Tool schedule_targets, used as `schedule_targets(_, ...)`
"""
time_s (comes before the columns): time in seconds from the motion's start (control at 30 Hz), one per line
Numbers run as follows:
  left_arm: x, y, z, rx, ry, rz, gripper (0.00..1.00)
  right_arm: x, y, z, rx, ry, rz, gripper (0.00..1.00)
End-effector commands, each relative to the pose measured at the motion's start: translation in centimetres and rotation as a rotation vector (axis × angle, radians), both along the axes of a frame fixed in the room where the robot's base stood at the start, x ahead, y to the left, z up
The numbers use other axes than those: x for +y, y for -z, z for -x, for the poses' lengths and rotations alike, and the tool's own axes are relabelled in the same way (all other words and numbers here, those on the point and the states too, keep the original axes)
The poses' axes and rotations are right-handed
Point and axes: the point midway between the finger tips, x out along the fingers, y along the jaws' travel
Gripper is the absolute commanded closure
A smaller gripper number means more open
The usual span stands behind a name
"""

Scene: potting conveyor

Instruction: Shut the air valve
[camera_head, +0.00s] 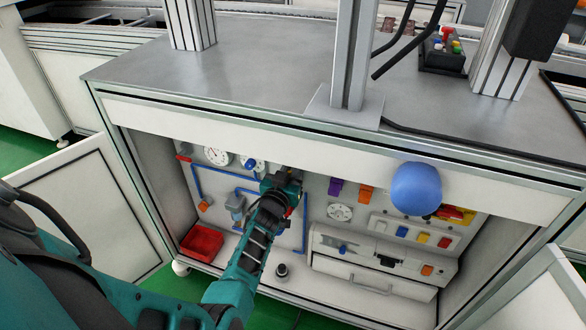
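The open cabinet under the table has a back panel with blue air piping (197,184). A small red handle (184,158) sits at the top left of the piping, and an orange fitting (205,207) is lower on it. I cannot tell for certain which part is the air valve. My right gripper is not in view.
Round gauges (217,156), a red bin (202,243), coloured switches (422,237) and a drawer unit (370,279) share the cabinet. A blue ball-shaped thing (416,188) covers part of the right side. An open door (75,205) stands at the left.

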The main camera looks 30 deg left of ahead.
Motion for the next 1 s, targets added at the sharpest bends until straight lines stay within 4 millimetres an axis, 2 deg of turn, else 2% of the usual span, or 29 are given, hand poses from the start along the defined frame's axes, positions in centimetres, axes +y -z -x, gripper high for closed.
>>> schedule_targets(0.27,0.9,-0.1,0.2,-0.039,0.002,0.167,1.00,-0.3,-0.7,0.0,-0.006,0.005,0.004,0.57)
schedule_targets(0.53,2.0,0.4,0.4,-0.099,0.001,0.413,1.00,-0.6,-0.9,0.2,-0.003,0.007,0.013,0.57)
schedule_targets(1.0,3.6,2.0,0.8,-0.205,0.001,0.849,1.00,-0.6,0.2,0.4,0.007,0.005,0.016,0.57)
